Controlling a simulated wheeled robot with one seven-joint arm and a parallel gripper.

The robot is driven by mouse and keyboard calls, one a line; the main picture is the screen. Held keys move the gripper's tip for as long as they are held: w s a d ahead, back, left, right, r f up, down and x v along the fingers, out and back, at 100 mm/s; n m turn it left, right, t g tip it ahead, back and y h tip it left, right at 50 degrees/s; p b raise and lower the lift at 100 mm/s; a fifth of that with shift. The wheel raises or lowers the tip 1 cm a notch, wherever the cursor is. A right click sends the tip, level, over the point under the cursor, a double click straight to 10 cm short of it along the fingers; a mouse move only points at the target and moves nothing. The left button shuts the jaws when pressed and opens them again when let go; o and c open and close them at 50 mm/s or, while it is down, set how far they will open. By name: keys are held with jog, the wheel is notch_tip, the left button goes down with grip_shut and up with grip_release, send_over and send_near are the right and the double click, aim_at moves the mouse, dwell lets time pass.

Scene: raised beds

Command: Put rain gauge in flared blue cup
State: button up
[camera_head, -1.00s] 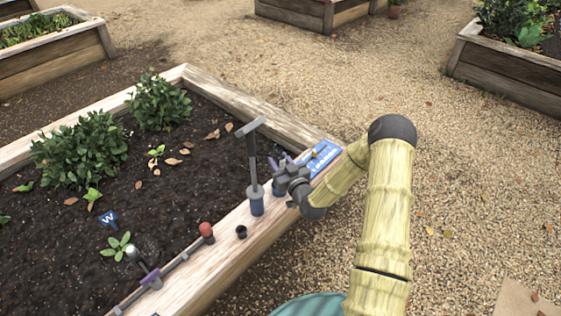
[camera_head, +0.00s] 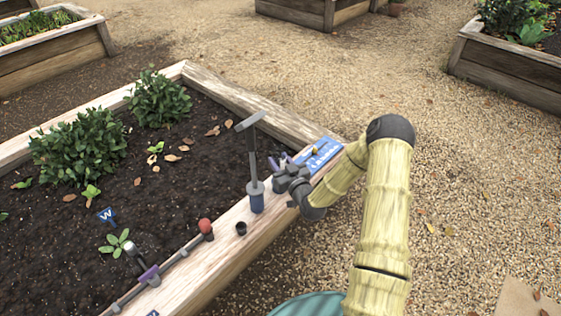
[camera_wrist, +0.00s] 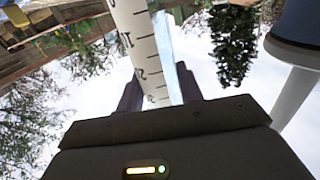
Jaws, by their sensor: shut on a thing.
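My gripper (camera_head: 280,163) is over the near plank of the raised bed, its purple fingers pointing up and left in the head view. In the wrist view it (camera_wrist: 158,90) is shut on the rain gauge (camera_wrist: 140,45), a clear tube with a white strip of black marks and numerals. The gauge is hard to make out in the head view, hidden by the gripper. I cannot tell whether this is the flared blue cup.
Along the plank (camera_head: 200,270) to the left are a small black pot (camera_head: 241,229), a red-topped piece (camera_head: 205,226) and a grey rod with a purple clip (camera_head: 149,273). A blue sign (camera_head: 322,153) lies behind my gripper.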

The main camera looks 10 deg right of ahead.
aim_at(280, 152)
jog(key=shift+f+b, duration=0.45)
jog(key=shift+f, duration=0.2)
jog(key=o, duration=1.4)
jog(key=shift+o, duration=0.2)
jog(key=shift+r, duration=0.15)
jog(key=shift+r+p, duration=2.55)
jog(key=shift+r, duration=0.85)
